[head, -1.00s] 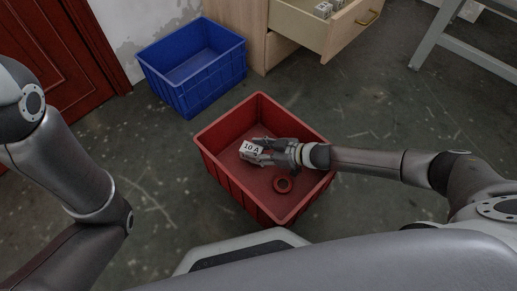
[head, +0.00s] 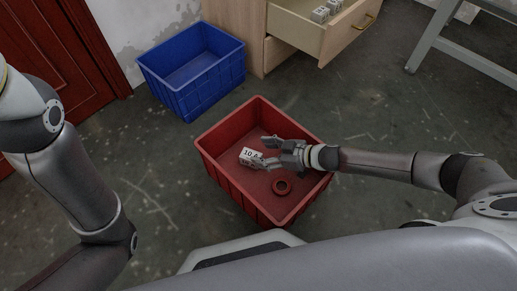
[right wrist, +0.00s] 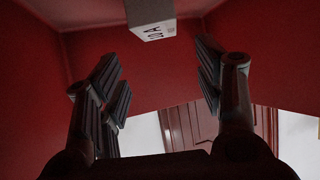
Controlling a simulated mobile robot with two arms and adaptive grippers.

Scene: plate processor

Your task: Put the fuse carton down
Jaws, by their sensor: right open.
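The fuse carton (head: 250,157), a small white box marked "10 A", is inside the red crate (head: 233,192), left of my right gripper (head: 268,153). The gripper is inside the crate with its fingers spread and nothing clamped between them. In the right wrist view the carton (right wrist: 150,18) shows at the top edge, partly cut off, beyond the open fingers (right wrist: 165,85). A finger overlaps the carton's right side in the head view; I cannot tell whether they touch. My left arm shows at the left, but its gripper is out of view.
A blue crate (head: 200,93) stands behind. An open drawer (head: 318,35) with small cartons is at the top, and a grey metal frame (head: 425,60) is at the right.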

